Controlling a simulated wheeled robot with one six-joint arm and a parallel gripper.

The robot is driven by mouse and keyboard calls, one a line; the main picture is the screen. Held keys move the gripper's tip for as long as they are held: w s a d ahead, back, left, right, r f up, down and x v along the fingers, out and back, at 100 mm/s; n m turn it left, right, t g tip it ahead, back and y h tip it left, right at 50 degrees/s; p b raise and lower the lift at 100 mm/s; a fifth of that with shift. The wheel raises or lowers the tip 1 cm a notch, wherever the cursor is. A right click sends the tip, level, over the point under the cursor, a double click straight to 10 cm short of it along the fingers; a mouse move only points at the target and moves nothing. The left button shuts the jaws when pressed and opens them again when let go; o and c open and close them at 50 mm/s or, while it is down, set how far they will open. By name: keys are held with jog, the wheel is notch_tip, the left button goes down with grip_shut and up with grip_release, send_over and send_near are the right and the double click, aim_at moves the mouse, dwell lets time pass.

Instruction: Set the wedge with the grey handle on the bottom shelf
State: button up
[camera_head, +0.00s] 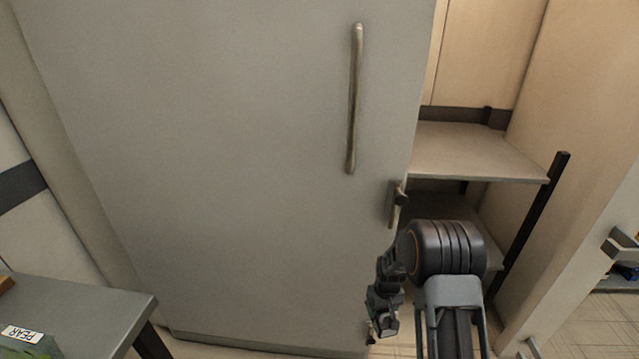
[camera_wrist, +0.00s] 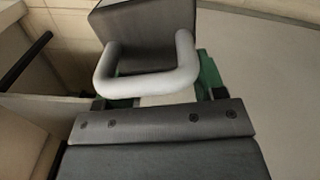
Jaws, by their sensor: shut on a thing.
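The dark wedge (camera_wrist: 140,30) with its grey loop handle (camera_wrist: 150,84) fills the top middle of the wrist view. My gripper (camera_wrist: 162,92) is shut on the handle, its green parts showing around it. In the head view my gripper (camera_head: 382,305) hangs low in front of the grey door, left of the shelf unit; the wedge cannot be made out there. The bottom shelf (camera_head: 488,241) lies under the upper shelf (camera_head: 475,150), mostly hidden behind my arm. A pale shelf board (camera_wrist: 40,108) shows at the left of the wrist view; I cannot tell which level.
A large grey door (camera_head: 220,150) with a long handle (camera_head: 354,100) and a latch (camera_head: 396,203) stands left of the shelves. A black post (camera_head: 535,220) bounds their right front. A grey table (camera_head: 80,305) with a PEAR label (camera_head: 22,334) is at lower left. The upper shelf is bare.

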jog(key=w+r, duration=0.1)
jog(key=a+r+m, duration=0.1)
jog(key=r, duration=0.1)
jog(key=w+a+r+m, duration=0.1)
jog(key=shift+w+a+r, duration=0.25)
jog(key=shift+w, duration=0.1)
notch_tip(320, 180, down, 10)
jog(key=b, duration=1)
jog(key=shift+d+f, duration=0.1)
jog(key=shift+f, duration=0.05)
jog(key=s+r+p, duration=0.4)
jog(key=r+p, duration=0.7)
jog(key=p, duration=0.1)
jog(key=s+r+p, duration=0.4)
jog(key=r+p, duration=0.6)
jog(key=p, duration=0.2)
jog(key=shift+s+r, duration=0.15)
jog(key=shift+r, duration=0.25)
